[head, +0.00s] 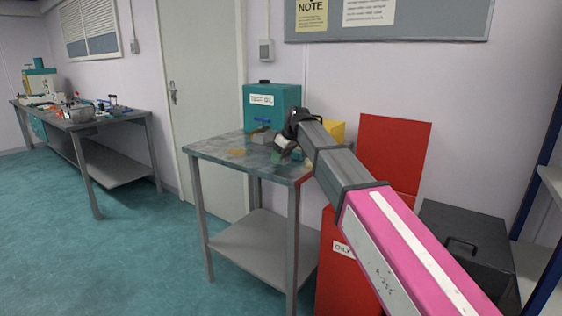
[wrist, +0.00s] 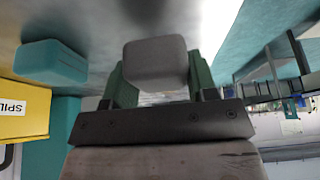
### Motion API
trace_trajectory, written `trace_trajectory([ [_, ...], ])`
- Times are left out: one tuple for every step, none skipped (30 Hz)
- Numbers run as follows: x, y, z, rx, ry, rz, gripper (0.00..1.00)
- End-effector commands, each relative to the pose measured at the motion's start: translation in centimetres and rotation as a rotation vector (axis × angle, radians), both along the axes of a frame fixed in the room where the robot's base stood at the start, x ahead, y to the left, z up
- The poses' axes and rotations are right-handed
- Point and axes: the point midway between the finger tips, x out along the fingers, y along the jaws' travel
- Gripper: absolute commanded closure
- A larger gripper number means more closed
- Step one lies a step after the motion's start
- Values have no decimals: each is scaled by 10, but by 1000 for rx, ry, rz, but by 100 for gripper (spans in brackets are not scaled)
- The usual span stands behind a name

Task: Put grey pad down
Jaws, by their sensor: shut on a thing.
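The grey pad (wrist: 155,62) is a rounded grey block in the wrist view, held between the two dark green fingers of my gripper (wrist: 158,78). In the head view my gripper (head: 285,148) is over the right part of the small metal table (head: 215,150). There the pad is hard to tell apart from the fingers. I cannot tell whether the pad touches the tabletop. A teal block (wrist: 50,66) lies on the grey surface at the left of the wrist view, apart from the pad.
A teal box marked TEST OIL (head: 272,105) stands at the table's back. A small greyish object with blue (head: 262,134) sits in front of it. A yellow box (wrist: 24,108) is close beside my gripper. The table's front left is clear. Red bins (head: 395,150) stand to the right.

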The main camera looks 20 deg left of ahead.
Motion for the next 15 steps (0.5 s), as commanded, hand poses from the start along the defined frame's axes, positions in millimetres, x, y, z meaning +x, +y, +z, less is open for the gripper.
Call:
trace_trajectory([
  [-1, -1, -8, -1, 1, 0, 70],
  [-1, 0, -12, -1, 1, 0, 70],
  [-1, 0, -16, -1, 1, 0, 70],
  [-1, 0, -18, -1, 1, 0, 70],
  [-1, 0, -19, -1, 1, 0, 70],
  [0, 0, -19, 0, 0, 0, 70],
  [0, 0, -19, 0, 0, 0, 70],
  [0, 0, -19, 0, 0, 0, 70],
  [0, 0, -19, 0, 0, 0, 70],
  [0, 0, -19, 0, 0, 0, 70],
  [0, 0, -19, 0, 0, 0, 70],
  [0, 0, -19, 0, 0, 0, 70],
  [0, 0, -20, 0, 0, 0, 70],
  [0, 0, -20, 0, 0, 0, 70],
  [0, 0, -21, 0, 0, 0, 70],
])
